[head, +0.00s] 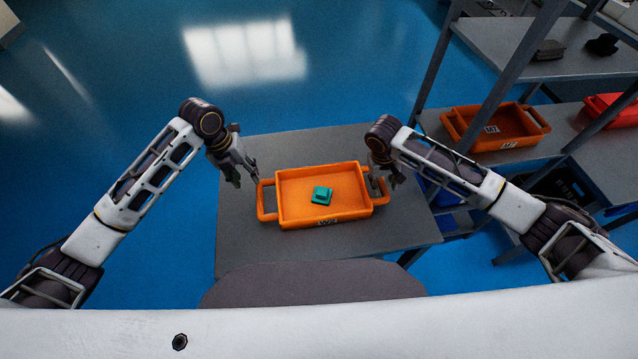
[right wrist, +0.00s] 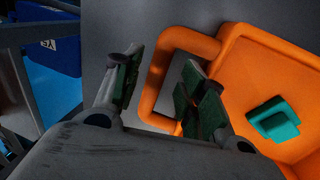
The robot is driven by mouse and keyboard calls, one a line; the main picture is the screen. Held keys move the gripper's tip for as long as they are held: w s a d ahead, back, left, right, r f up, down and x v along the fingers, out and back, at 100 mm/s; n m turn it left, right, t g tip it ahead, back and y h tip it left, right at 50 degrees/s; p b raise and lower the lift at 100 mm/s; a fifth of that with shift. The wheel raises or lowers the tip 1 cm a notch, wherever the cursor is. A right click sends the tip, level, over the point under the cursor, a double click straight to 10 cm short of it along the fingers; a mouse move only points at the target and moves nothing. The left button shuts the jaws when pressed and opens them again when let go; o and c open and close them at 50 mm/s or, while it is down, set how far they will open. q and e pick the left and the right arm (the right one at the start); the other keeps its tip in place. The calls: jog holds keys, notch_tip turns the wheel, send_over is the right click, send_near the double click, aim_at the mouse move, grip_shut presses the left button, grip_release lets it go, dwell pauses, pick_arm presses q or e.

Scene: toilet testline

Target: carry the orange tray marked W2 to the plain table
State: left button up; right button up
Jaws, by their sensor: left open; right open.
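The orange tray (head: 290,208) marked W2 sits on a plain grey table (head: 255,250), with a handle at its left and right ends. A small green-teal part (head: 322,195) lies in it, also seen in the right wrist view (right wrist: 273,121). My left gripper (head: 243,178) is open beside the tray's left handle, a little above and behind it. My right gripper (head: 386,180) is open at the right handle. In the right wrist view its fingers (right wrist: 160,85) are apart, on either side of part of the orange handle (right wrist: 150,95), without clear grip on it.
A grey shelf rack stands at the right, holding another orange tray (head: 510,128) marked M7 and a red bin (head: 608,108). Dark objects (head: 602,45) lie on its upper shelf. Blue bins sit low beside the table. Blue floor (head: 110,90) is clear at the left and behind.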

jog(key=v, duration=0.7)
jog(key=shift+r, duration=0.2)
pick_arm(q)
jog(key=shift+s+f, duration=0.1)
pick_arm(e)
jog(key=shift+s+f, duration=0.1)
dwell(0.3)
